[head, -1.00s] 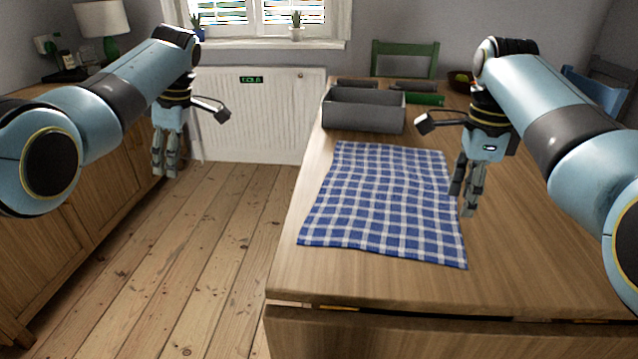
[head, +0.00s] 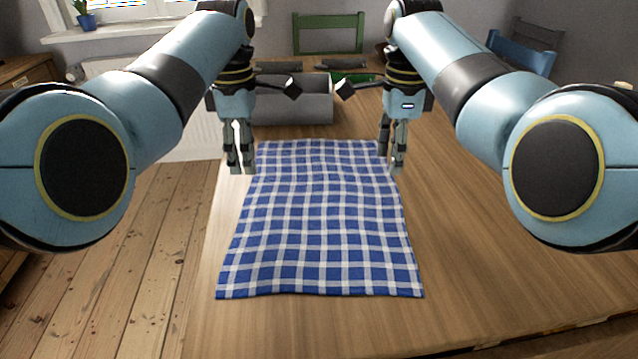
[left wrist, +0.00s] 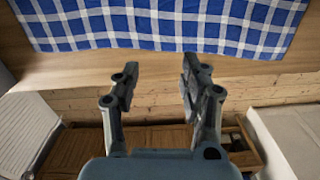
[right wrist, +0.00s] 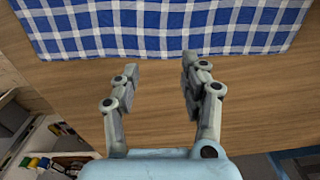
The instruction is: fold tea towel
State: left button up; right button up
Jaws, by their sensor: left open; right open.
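The tea towel (head: 320,220), blue and white checked, lies spread flat on the wooden table with slightly wavy edges. It fills the top of the left wrist view (left wrist: 160,22) and the right wrist view (right wrist: 160,25). My left gripper (head: 240,170) is open and empty by the towel's far left edge. My right gripper (head: 393,168) is open and empty by the towel's far right edge. Both wrist views show the fingers apart with nothing between them, pointing toward the towel's side edges.
A grey open box (head: 300,105) stands on the table beyond the towel. A green chair (head: 328,35) and a blue chair (head: 522,55) are behind the table. The table (head: 500,240) is bare right of the towel; its left edge runs close to the towel.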

aim_at(252, 199)
pick_arm(q)
notch_tip(252, 199, down, 7)
jog(key=shift+f, duration=0.1)
pick_arm(e)
notch_tip(252, 199, down, 7)
pick_arm(q)
jog(key=shift+f, duration=0.3)
pick_arm(e)
jog(key=shift+f, duration=0.35)
pick_arm(q)
jog(key=shift+f, duration=0.2)
pick_arm(e)
jog(key=shift+f, duration=0.2)
pick_arm(q)
jog(key=shift+r, duration=0.1)
jog(key=shift+c, duration=1.1)
pick_arm(e)
jog(key=shift+r, duration=0.1)
jog(key=shift+c, duration=1.1)
pick_arm(q)
jog(key=shift+s, duration=0.1)
jog(key=c, duration=0.5)
pick_arm(e)
jog(key=shift+s, duration=0.1)
jog(key=c, duration=0.5)
pick_arm(q)
grip_shut()
pick_arm(e)
grip_shut()
